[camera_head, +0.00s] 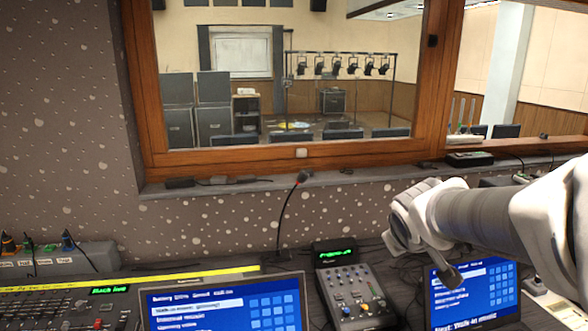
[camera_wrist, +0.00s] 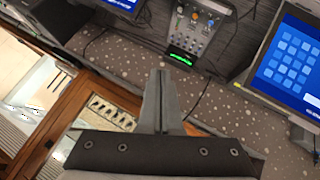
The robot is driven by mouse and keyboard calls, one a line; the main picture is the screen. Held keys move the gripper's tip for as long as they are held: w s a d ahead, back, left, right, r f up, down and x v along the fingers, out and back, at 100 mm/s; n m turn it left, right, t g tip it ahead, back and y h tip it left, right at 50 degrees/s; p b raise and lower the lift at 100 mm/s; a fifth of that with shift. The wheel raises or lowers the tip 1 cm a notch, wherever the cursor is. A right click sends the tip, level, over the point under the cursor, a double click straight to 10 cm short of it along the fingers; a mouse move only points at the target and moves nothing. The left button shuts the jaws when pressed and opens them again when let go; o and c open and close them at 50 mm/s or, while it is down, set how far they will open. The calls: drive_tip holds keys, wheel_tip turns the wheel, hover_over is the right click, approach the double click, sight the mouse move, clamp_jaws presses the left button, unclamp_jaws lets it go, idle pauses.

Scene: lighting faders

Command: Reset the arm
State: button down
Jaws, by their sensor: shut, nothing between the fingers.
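My gripper (camera_wrist: 161,85) shows in the wrist view with its two grey fingers together and nothing between them. In the head view my arm comes in from the right edge, and the gripper (camera_head: 455,277) hangs above the desk, in front of the right laptop (camera_head: 475,290). The fader console (camera_head: 355,297) stands just left of the gripper, with knobs, faders and a small green display. The console also shows in the wrist view (camera_wrist: 198,30), beyond the fingertips. The gripper appears apart from the desk; its exact height is hard to tell.
A left laptop (camera_head: 225,303) and a larger mixing desk (camera_head: 65,308) stand at the left. A gooseneck microphone (camera_head: 284,215) rises behind the console. A wooden window frame (camera_head: 290,155) and its sill (camera_head: 230,187) run along the back wall. Free room lies above the desk.

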drive_tip(key=s+a+r+m+g+y+p, duration=0.1)
drive_tip(key=s+a+m, duration=0.1)
drive_tip(key=s, duration=0.8)
drive_tip(key=s+a+m+g+y+p, duration=0.1)
drive_tip(key=s+a, duration=0.3)
drive_tip(key=s, duration=0.7)
drive_tip(key=shift+a+r+m+g+y+p, duration=0.15)
drive_tip(key=shift+r+m+g+y+p, duration=0.25)
drive_tip(key=shift+g+p, duration=0.15)
drive_tip(key=shift+s, duration=0.15)
